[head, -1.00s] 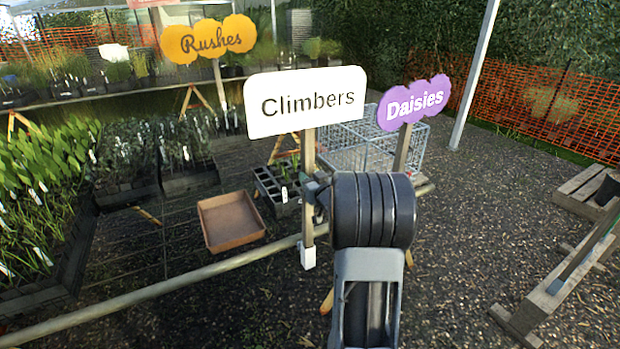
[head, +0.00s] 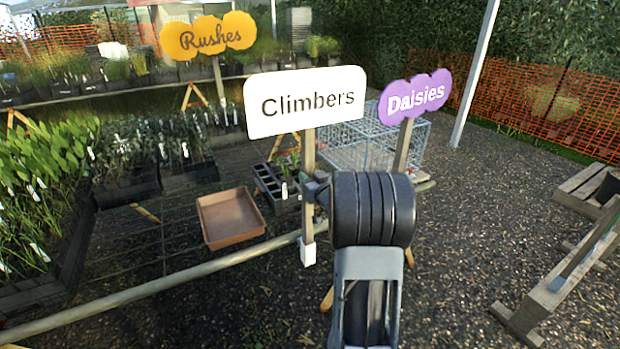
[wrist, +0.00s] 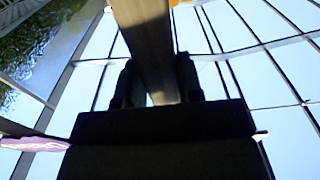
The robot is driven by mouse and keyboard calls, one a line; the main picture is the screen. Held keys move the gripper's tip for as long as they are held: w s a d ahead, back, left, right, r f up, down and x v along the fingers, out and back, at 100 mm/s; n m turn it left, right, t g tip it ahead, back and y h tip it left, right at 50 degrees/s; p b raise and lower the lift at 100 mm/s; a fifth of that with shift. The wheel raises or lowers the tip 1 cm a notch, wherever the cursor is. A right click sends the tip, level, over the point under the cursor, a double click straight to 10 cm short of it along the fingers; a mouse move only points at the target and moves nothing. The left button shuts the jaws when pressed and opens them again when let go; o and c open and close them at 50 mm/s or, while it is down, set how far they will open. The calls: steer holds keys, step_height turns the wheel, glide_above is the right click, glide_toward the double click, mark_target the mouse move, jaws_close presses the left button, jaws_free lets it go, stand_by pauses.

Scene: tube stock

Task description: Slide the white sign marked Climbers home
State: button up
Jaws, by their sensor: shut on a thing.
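The white sign marked Climbers (head: 305,101) stands upright on a wooden post (head: 308,190) near the middle of the head view. The post's white foot (head: 307,253) is at the pale rail along the bench's front edge. My gripper (head: 318,190) is at the post below the board, mostly hidden behind my own dark wrist. In the wrist view the post (wrist: 150,50) runs up between the two dark fingers of my gripper (wrist: 158,85), which are shut on it. The board's face is not readable in the wrist view.
The purple Daisies sign (head: 414,97) stands close on the right, with a wire basket (head: 350,150) behind. The yellow Rushes sign (head: 208,38) is further back. A brown tray (head: 231,218) and several plant trays lie left. A wooden stand (head: 560,285) is at right.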

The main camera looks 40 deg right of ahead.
steer(key=shift+f+b, duration=1)
steer(key=shift+f, duration=0.3)
steer(key=shift+f+b, duration=0.45)
steer(key=shift+b, duration=0.2)
steer(key=o, duration=0.8)
steer(key=shift+o, duration=1.4)
steer(key=shift+f, duration=0.1)
steer(key=shift+s, duration=0.15)
